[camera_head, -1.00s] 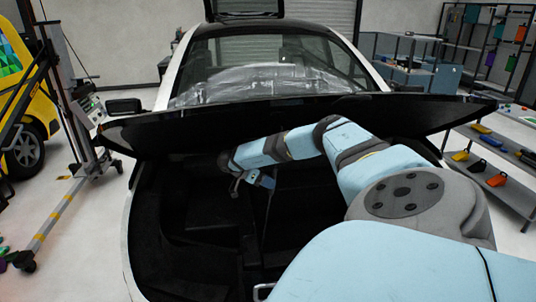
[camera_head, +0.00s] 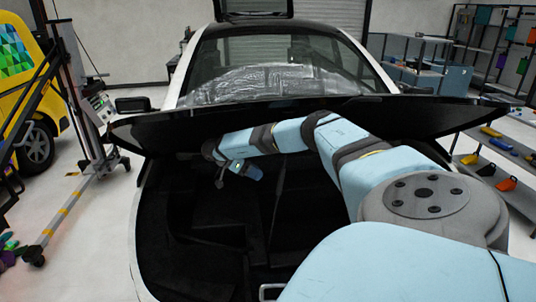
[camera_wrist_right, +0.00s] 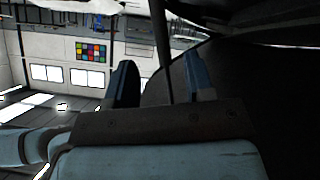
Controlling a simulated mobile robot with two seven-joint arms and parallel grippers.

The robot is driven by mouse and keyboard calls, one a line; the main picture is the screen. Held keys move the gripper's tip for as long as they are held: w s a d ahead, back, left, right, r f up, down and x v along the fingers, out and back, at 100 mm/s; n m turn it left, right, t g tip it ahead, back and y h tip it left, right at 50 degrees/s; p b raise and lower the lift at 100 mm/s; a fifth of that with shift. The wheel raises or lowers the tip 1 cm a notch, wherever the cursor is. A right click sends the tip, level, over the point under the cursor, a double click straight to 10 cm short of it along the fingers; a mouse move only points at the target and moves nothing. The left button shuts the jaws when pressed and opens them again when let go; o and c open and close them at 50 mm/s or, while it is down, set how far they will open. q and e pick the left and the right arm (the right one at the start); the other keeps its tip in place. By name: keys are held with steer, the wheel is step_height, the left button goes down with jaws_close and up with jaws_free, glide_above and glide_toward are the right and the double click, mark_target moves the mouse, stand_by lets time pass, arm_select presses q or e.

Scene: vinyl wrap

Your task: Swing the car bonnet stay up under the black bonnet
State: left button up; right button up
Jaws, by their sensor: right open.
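The black bonnet (camera_head: 330,116) stands raised across the front of the car, above the dark open bay. The stay looks like a thin dark rod (camera_head: 276,205), faint against the bay and slightly tilted. My right gripper (camera_head: 240,170) is under the bonnet, just left of the rod in the head view. In the right wrist view the gripper (camera_wrist_right: 160,80) is open, and a dark rod (camera_wrist_right: 161,45) shows between its two fingers. I cannot tell whether it touches either finger. The rod's ends are hard to make out. My left gripper is not in view.
The bonnet's edge hangs close above my right forearm. The windscreen (camera_head: 280,80) is behind the bonnet. A wheeled stand (camera_head: 85,110) and a yellow vehicle (camera_head: 35,130) are at the left. Shelves with coloured items (camera_head: 500,160) are at the right.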

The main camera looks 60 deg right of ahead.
steer(key=v, duration=0.5)
steer(key=shift+w+a+r+p, duration=0.1)
steer(key=shift+w+r+p, duration=0.15)
steer(key=shift+p, duration=0.15)
